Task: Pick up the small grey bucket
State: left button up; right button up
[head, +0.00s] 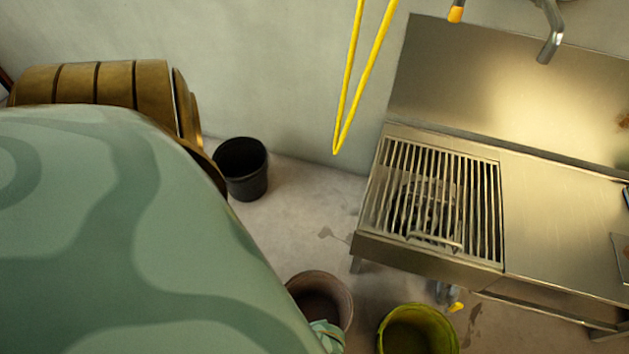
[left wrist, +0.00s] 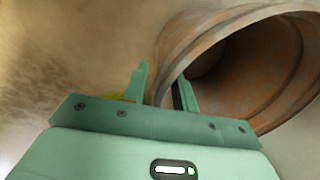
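A small grey-brown, rusty bucket (head: 335,288) stands upright on the floor at the bottom middle of the head view. Its open mouth and rim fill the upper right of the left wrist view (left wrist: 262,22). My left gripper (left wrist: 162,88) is at the rim, with one finger outside the wall and the other inside the mouth. The fingers are apart with the rim between them; I cannot tell whether they touch it. In the head view only a green bit of this gripper (head: 327,337) shows at the bucket's lower edge. My right gripper is not in view.
A yellow-green bucket (head: 418,310) stands just right of the rusty one. A black bucket (head: 250,186) stands by the wall. A steel sink unit with a grate (head: 565,215) is at right. My large green arm covers the lower left. Floor between the buckets is clear.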

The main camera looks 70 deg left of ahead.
pick_arm(q)
grip_shut()
dwell(1.4)
